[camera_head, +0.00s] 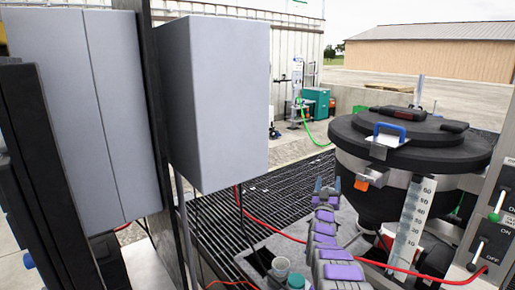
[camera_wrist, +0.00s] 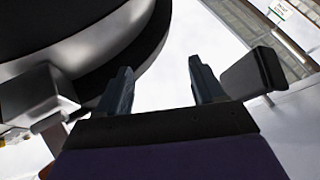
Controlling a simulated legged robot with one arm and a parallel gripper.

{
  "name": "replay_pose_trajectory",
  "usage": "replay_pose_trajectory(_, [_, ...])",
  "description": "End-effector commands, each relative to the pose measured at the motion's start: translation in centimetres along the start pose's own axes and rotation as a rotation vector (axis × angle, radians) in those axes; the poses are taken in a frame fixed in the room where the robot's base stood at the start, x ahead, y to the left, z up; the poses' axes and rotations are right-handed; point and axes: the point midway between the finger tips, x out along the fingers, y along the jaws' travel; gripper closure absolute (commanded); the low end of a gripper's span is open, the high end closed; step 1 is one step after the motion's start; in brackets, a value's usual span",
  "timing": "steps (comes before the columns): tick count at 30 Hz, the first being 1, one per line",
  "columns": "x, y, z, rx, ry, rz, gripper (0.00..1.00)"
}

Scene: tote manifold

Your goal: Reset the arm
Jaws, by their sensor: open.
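My arm, purple and grey, reaches forward at the lower middle of the head view. My gripper (camera_head: 327,187) is at its far end, left of the black lidded tote (camera_head: 375,190). In the wrist view my gripper (camera_wrist: 160,85) has its two dark fingers apart with nothing between them. The dark round edge of the tote (camera_wrist: 80,50) fills the upper left there. I cannot tell the exact gap between gripper and tote.
A blue handle (camera_head: 390,128) and a latch sit on the lid. Switch panels (camera_head: 490,225) stand at the right. Grey boxes (camera_head: 215,105) on a dark post block the left. A red hose (camera_head: 420,274) crosses low. Bottles (camera_head: 281,266) stand beside my arm. Dark grating (camera_head: 260,215) lies behind.

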Motion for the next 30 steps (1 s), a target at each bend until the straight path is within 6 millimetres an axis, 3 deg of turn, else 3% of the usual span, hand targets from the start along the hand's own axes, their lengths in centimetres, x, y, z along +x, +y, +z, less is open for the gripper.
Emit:
replay_pose_trajectory(1, [0.5,-0.3,-1.1,0.014,-0.040,-0.028,0.32])
replay_pose_trajectory(7, [-0.2,-2.1,-2.9,0.061,-0.240,-0.151,0.32])
replay_pose_trajectory(14, [-3.4,-3.3,-5.5,0.100,-0.474,-0.282,0.32])
replay_pose_trajectory(23, [-11.6,-3.3,-9.2,0.126,-0.790,-0.430,0.32])
replay_pose_trajectory(30, [-20.9,-1.6,-12.3,0.121,-1.054,-0.525,0.32])
